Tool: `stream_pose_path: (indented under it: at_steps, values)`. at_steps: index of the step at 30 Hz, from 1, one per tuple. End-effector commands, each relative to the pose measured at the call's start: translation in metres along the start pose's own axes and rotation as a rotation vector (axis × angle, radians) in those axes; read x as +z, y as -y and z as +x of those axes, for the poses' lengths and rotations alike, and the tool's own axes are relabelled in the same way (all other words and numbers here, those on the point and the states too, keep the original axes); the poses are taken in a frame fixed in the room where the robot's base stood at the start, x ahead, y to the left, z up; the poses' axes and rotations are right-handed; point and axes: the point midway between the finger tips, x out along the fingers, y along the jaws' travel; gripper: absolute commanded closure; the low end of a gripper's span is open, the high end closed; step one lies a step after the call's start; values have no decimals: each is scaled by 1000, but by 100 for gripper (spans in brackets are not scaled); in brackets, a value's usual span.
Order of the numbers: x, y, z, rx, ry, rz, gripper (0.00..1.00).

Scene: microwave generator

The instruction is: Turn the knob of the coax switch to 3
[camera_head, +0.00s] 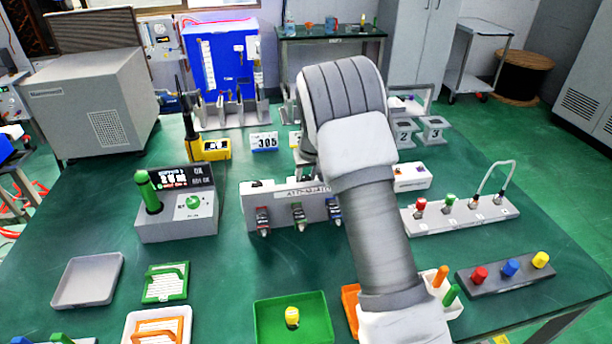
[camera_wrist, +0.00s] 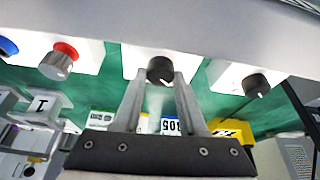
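In the wrist view a round black knob (camera_wrist: 160,69) stands out from a white box (camera_wrist: 150,52). I take it for the coax switch knob, but I can read no label or position numbers there. My gripper (camera_wrist: 161,77) has one finger on each side of this knob. The fingers are apart, and a firm grip on the knob does not show. The knob's pointer cannot be read.
A green tray (camera_head: 270,325) lies in front.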

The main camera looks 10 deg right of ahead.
Motion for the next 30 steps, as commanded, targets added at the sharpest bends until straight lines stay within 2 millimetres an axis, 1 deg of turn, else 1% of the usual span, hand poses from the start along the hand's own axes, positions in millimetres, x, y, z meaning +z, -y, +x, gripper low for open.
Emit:
stream_pose_path:
  at_steps: [1, 3, 4, 11, 17, 23, 30]
  values:
    - [0, 0, 0, 0, 0, 0, 85]
    - [0, 0, 0, 0, 0, 0, 97]
    - [0, 0, 0, 0, 0, 0, 100]
    - [0, 0, -1, 3, 0, 6, 100]
    - [-1, 1, -2, 24, 0, 56, 100]
    - [-1, 2, -3, 75, 2, 173, 100]
    - [-2, 3, -3, 160, 0, 374, 100]
